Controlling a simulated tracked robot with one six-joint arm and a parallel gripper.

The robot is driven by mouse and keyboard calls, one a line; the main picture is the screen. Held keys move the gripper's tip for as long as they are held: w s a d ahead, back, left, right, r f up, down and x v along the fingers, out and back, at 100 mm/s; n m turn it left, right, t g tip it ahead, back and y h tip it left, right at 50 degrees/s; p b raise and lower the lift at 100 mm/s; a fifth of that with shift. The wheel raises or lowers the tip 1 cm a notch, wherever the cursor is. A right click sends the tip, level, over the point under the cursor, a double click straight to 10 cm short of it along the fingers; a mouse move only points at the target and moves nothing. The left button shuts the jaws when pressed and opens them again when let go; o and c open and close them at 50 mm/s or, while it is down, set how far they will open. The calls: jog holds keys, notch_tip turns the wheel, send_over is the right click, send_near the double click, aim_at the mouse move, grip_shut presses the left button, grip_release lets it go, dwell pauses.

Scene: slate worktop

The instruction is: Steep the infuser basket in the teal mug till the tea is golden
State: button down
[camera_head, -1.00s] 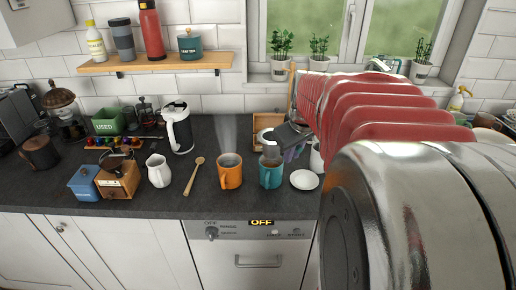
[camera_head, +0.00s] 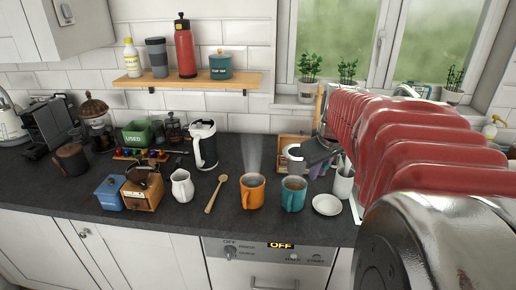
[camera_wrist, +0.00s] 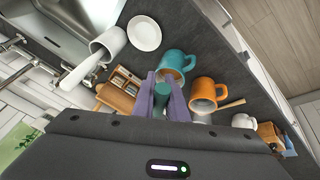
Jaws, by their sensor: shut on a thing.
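The teal mug (camera_head: 293,194) stands upright on the dark worktop, right of an orange mug; it also shows in the wrist view (camera_wrist: 178,63). My gripper (camera_wrist: 163,98) has its purple fingers closed on a teal, handle-like piece (camera_wrist: 162,93), which I take to be the infuser's. The infuser basket itself cannot be made out. In the head view my gripper (camera_head: 317,168) is behind and right of the teal mug, above the worktop. The mug's rim looks clear of the fingers there.
The orange mug (camera_head: 253,191) steams close left of the teal mug. A white saucer (camera_head: 327,205) lies to its right, with a white utensil pot (camera_head: 343,185) behind. A wooden box (camera_wrist: 118,91) is near my fingers. A wooden spoon (camera_head: 216,194) and white jug (camera_head: 182,187) are further left.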

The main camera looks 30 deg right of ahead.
jog(key=shift+f, duration=0.2)
jog(key=shift+f, duration=5.55)
jog(key=shift+r, duration=0.15)
notch_tip(320, 180, up, 8)
jog(key=shift+r, duration=0.15)
jog(key=shift+r, duration=1.5)
jog(key=shift+s+f, duration=0.1)
